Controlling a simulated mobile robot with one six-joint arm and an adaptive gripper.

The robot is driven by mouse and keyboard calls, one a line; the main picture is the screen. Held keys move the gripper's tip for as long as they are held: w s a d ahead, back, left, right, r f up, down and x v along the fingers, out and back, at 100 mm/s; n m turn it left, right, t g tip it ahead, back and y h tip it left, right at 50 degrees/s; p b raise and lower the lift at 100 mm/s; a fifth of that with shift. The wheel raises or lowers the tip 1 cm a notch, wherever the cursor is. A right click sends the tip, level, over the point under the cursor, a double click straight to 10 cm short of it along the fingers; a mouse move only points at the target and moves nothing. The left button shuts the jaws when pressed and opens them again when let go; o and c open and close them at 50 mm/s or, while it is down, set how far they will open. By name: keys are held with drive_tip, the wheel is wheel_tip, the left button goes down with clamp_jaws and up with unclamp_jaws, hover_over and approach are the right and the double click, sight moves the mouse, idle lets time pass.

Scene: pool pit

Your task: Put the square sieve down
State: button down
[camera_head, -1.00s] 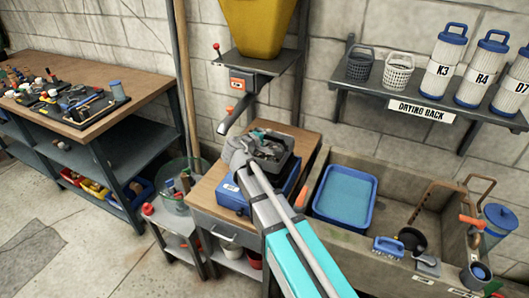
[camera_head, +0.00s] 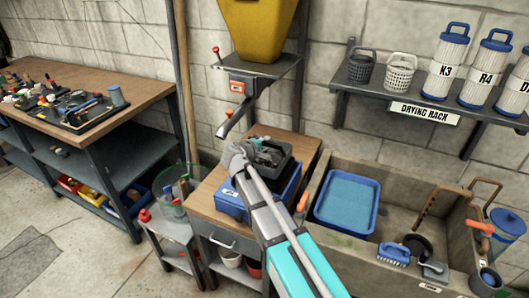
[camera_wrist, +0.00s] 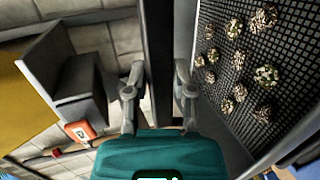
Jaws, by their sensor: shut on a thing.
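The square sieve (camera_head: 284,163) is a dark grey, square-walled frame above the blue box on the wooden-topped stand. In the wrist view its black mesh (camera_wrist: 222,82) fills the right side, with several speckled lumps on it. My gripper (camera_head: 240,160) is at the sieve's left side in the head view. In the wrist view my gripper (camera_wrist: 158,85) has its two fingers on either side of the sieve's dark wall, shut on it. My arm partly hides the sieve and the blue box (camera_head: 232,203). I cannot tell whether the sieve touches the box.
A yellow hopper (camera_head: 258,28) with a spout (camera_head: 232,120) hangs behind the stand (camera_head: 208,197). A stone sink (camera_head: 400,190) with a blue tray (camera_head: 320,212) lies to the right. A drying rack (camera_head: 424,112) is above it. A lower side table (camera_head: 165,228) stands left.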

sight(263, 161)
drive_tip(key=shift+w+a+f+b, duration=0.1)
drive_tip(key=shift+w+f+b, duration=0.2)
drive_tip(key=shift+f, duration=0.25)
drive_tip(key=shift+s+f+b, duration=0.15)
drive_tip(key=shift+f+b, duration=1.1)
drive_tip(key=shift+c, duration=2.3)
unclamp_jaws()
drive_tip(key=shift+s+a+r, duration=0.15)
drive_tip(key=shift+s+r, duration=0.1)
drive_tip(key=shift+s, duration=0.2)
drive_tip(key=p+v, duration=0.4)
drive_tip(key=v, duration=0.7)
